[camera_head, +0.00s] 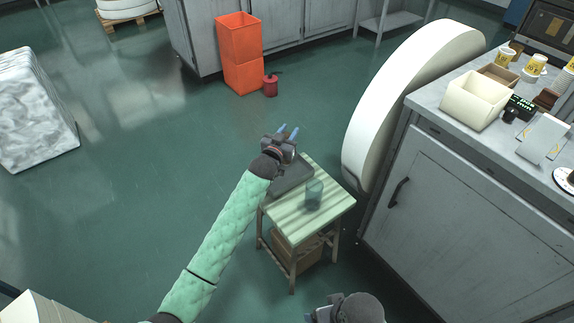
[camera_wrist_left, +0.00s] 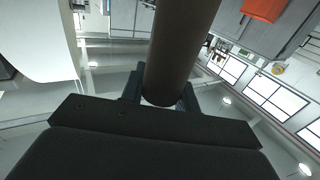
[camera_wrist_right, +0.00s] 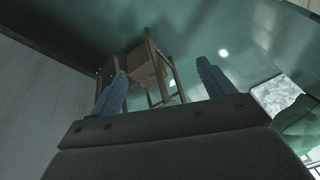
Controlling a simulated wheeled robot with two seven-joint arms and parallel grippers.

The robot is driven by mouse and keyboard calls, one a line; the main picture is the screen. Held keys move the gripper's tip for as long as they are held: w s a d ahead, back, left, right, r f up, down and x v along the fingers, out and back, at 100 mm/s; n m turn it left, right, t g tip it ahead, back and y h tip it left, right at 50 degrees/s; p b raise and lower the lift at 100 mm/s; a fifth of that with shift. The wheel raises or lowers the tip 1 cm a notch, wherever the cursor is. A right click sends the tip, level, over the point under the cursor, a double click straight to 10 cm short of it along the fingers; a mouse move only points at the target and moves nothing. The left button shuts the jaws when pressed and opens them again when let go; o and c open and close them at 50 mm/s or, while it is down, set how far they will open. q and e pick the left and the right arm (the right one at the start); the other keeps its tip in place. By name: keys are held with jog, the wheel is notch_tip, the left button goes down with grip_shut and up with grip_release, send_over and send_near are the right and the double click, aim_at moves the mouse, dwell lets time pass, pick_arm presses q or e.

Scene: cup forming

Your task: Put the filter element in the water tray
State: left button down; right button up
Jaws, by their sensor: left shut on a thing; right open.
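My left gripper (camera_head: 288,131) is over the far left edge of the small table. In the left wrist view its fingers (camera_wrist_left: 161,95) are shut on a dark brown cylinder, which I take as the filter element (camera_wrist_left: 178,48). The cylinder is hard to make out in the head view. A dark grey tray (camera_head: 293,178), likely the water tray, lies on the table below the gripper, partly hidden by my left arm. My right gripper (camera_wrist_right: 160,88) is open and empty, low beside the grey cabinet; its wrist shows at the bottom edge of the head view.
The small striped table (camera_head: 328,206) bears a clear glass (camera_head: 314,194) close to the tray. A grey counter (camera_head: 430,93) with cups and boxes stands at the right. A large white disc (camera_head: 400,95) leans beside it.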

pick_arm(q)
notch_tip(320, 180, down, 4)
jog(key=shift+r, duration=0.1)
jog(key=shift+f, duration=0.4)
notch_tip(320, 180, down, 4)
jog(key=shift+r+p, duration=0.15)
jog(key=shift+p, duration=0.35)
pick_arm(e)
jog(key=shift+d+r, duration=0.4)
jog(key=shift+r, duration=0.2)
jog(key=shift+d+r, duration=0.35)
jog(key=shift+r, duration=0.25)
pick_arm(q)
jog(key=c, duration=1)
grip_release()
jog(key=shift+c, duration=0.2)
pick_arm(e)
jog(key=shift+s+f, duration=0.25)
jog(key=shift+f, duration=0.1)
